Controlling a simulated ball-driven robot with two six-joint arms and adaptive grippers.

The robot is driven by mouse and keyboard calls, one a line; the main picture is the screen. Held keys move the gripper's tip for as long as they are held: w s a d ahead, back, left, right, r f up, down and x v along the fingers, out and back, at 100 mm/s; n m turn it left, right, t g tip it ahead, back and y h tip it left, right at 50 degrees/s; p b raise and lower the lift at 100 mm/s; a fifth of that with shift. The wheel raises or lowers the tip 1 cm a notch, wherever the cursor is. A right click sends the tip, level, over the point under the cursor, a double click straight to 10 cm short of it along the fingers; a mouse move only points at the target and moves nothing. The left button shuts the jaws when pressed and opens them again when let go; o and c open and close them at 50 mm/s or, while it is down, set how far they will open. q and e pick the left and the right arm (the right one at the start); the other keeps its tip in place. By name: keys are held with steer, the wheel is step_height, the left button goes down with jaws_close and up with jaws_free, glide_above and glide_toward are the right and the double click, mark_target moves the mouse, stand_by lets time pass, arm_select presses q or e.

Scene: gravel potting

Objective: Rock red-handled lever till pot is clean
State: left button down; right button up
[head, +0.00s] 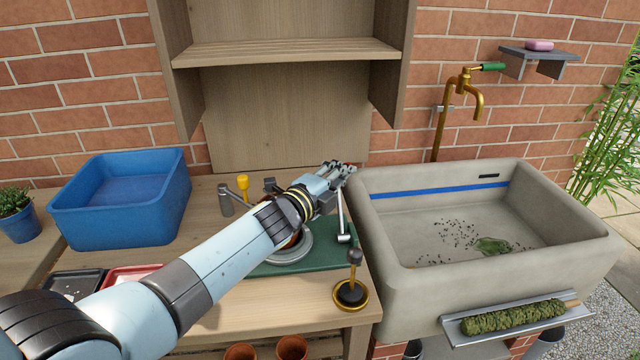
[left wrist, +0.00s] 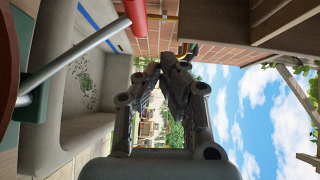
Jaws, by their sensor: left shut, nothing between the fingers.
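My left gripper (head: 338,170) is shut and empty at the top of the lever, over the bench's right part. The lever's metal rod (head: 340,212) rises from the green base (head: 322,255). Only a speck of its red handle shows beside my fingers. In the left wrist view the red handle (left wrist: 136,16) is at the top, left of my shut fingers (left wrist: 168,72) and not between them. A terracotta pot (head: 296,241) sits on a grey round plate (head: 292,252), mostly hidden by my forearm, so its cleanness cannot be told. Its brown side shows at the wrist view's left edge.
A stone sink (head: 390,262) with dark grit and a green clump stands right of the bench. A black-knobbed brass piece (head: 351,292) stands at the bench's front right. A blue tub (head: 125,215) is at the left. A wooden shelf (head: 285,52) stands behind.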

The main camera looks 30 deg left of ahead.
arm_select(q)
steer(key=s+a+r+p, duration=0.2)
steer(key=s+r, duration=0.1)
steer(key=s, duration=0.6)
steer(key=shift+a, duration=0.2)
arm_select(e)
steer(key=shift+s+d+r, duration=0.1)
steer(key=shift+d+r, duration=0.05)
steer(key=shift+r, duration=0.6)
steer(key=shift+s+d+r, duration=0.1)
steer(key=shift+r, duration=0.6)
arm_select(q)
steer(key=shift+r, duration=0.1)
arm_select(e)
steer(key=shift+w, duration=0.1)
